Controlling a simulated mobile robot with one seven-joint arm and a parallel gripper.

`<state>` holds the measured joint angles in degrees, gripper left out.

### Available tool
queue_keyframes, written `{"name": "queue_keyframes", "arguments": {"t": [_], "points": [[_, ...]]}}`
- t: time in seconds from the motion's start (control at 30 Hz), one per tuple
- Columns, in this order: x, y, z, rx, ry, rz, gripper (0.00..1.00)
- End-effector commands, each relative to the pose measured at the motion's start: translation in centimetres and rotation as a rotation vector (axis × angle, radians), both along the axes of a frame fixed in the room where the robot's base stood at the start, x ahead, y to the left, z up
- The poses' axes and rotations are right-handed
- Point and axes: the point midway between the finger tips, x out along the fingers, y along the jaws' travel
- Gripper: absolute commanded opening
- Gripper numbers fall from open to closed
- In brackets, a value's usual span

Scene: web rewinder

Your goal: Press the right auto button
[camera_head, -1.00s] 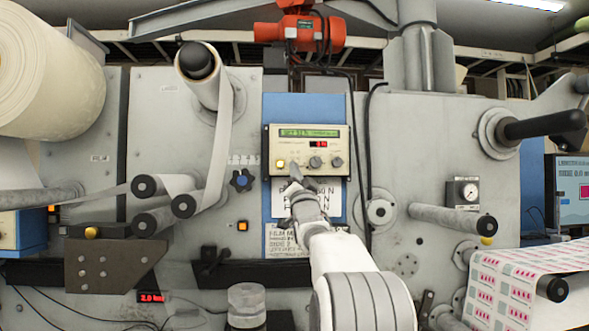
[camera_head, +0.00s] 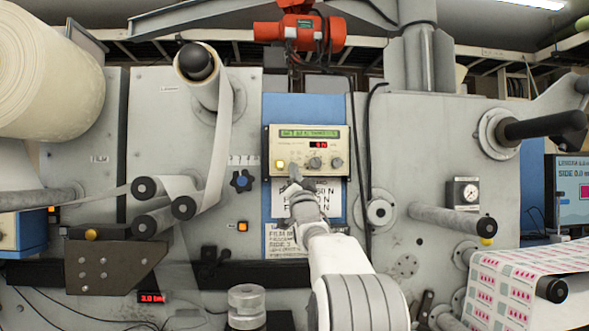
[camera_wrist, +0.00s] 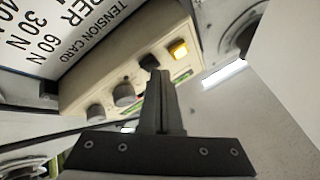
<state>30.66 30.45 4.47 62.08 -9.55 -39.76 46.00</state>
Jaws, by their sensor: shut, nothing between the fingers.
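The beige control panel (camera_head: 268,145) is mounted on a blue column, with a green display at its top. A lit yellow button (camera_head: 280,164) is at its lower left; it also shows in the wrist view (camera_wrist: 179,50). A dark button (camera_wrist: 148,62) is beside it in the wrist view, close to my fingertips. In the head view my gripper hides that spot. Two round knobs (camera_head: 315,162) and (camera_head: 337,162) are to the right. My gripper (camera_head: 295,175) is shut and empty, its tips at the panel's lower edge area. I cannot tell whether they touch the dark button (camera_wrist: 160,75).
A tension card (camera_wrist: 75,35) hangs below the panel. A grey disc (camera_head: 380,211) and a black cable (camera_head: 369,140) are to its right. Rollers with white web (camera_head: 222,130) are to the left, and a long roller (camera_head: 450,218) projects at the right.

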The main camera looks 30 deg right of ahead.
Motion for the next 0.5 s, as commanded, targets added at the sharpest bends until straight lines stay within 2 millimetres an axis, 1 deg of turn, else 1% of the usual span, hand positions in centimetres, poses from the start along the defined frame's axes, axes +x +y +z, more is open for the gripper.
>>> {"name": "queue_keyframes", "arguments": {"t": [0.5], "points": [[0.37, -0.15, 0.03, -0.001, 0.0, 0.001, 0.0]]}}
